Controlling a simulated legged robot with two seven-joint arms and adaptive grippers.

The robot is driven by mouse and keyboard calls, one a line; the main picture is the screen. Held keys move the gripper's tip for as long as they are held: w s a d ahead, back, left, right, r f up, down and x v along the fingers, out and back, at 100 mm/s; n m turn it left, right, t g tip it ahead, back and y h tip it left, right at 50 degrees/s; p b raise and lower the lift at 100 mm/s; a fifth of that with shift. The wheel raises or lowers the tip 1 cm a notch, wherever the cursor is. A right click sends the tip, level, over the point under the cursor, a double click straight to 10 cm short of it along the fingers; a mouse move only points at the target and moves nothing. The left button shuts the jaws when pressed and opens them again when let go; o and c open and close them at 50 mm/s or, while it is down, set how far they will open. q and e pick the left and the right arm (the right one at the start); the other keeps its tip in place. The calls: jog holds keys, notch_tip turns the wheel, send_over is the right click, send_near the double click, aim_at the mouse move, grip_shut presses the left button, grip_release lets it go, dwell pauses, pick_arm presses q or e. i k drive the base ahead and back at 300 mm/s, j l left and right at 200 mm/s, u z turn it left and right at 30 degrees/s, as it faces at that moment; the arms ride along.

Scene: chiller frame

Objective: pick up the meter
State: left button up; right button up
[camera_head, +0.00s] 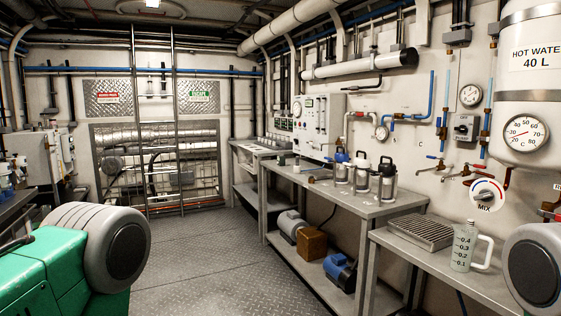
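I cannot pick out a hand-held meter for certain. A small dark item (311,179) lies on the middle workbench, too small to identify. A small pale object (297,166) stands on the same bench further back, also unclear. Fixed round dials show on the right: a wall gauge (470,95), a smaller gauge (382,132) on the pipework and a thermometer dial (523,134) on the hot water tank. Neither of my grippers shows in the head view, so their state is hidden.
The middle workbench (385,207) holds several bottles (362,172) at its right end. A nearer bench (420,259) holds a ribbed drip tray (421,232) and a clear measuring jug (463,246). A wooden box (312,244) stands on the lower shelf. The metal floor (205,262) is clear.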

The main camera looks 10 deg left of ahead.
aim_at(280, 157)
jog(key=i+j+u, duration=0.4)
jog(key=i, duration=0.55)
jog(key=i+u, duration=0.4)
jog(key=i, duration=0.55)
jog(key=i+z, duration=0.1)
jog(key=i, duration=0.4)
jog(key=i+j, duration=0.15)
jog(key=i, duration=0.35)
jog(key=i+j+z, duration=0.15)
jog(key=i, duration=0.35)
jog(key=i+j+z, duration=0.1)
jog(key=i, duration=0.35)
jog(key=i+j+z, duration=0.1)
jog(key=i+z, duration=0.3)
jog(key=i+j+z, duration=0.2)
jog(key=z, duration=0.25)
jog(key=i+j+z, duration=0.2)
jog(key=z, duration=0.2)
jog(key=i+j+z, duration=0.15)
jog(key=j+z, duration=0.3)
jog(key=i+j+z, duration=0.15)
jog(key=j+z, duration=0.25)
